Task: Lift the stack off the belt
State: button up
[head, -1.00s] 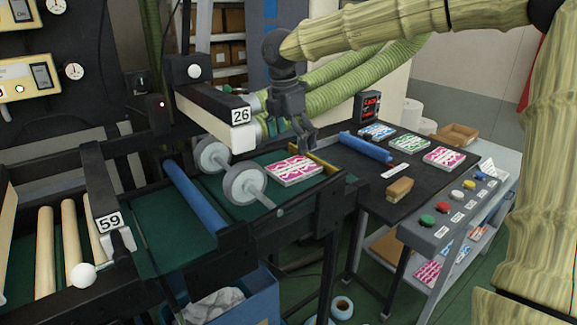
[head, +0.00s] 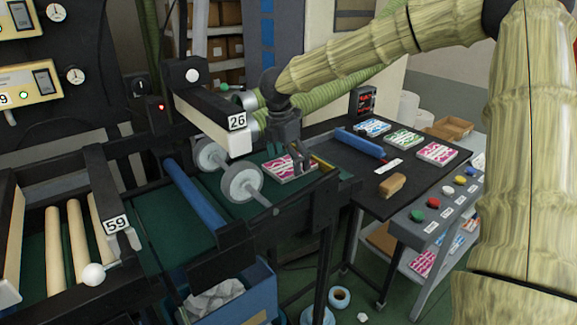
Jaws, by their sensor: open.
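The stack (head: 285,175) is a low pile with a pink and white printed top. It lies flat on the green belt (head: 153,220), at its right end in the head view, just past the grey wheels. My gripper (head: 291,165) points down over the stack, with its dark fingers open. The fingers cover part of the stack's top and right side. I cannot tell whether they touch it.
Two grey wheels (head: 241,183) and the arm marked 26 (head: 213,123) stand close left of the stack. A dark table (head: 410,172) at the right holds several printed stacks, a blue roller (head: 359,144) and a tan block (head: 392,186).

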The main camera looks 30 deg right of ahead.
jog(key=shift+s+r, duration=0.25)
jog(key=shift+s, duration=0.15)
jog(key=c, duration=0.4)
jog(key=shift+s, duration=0.1)
jog(key=c, duration=0.4)
jog(key=shift+c, duration=1)
jog(key=shift+r, duration=0.1)
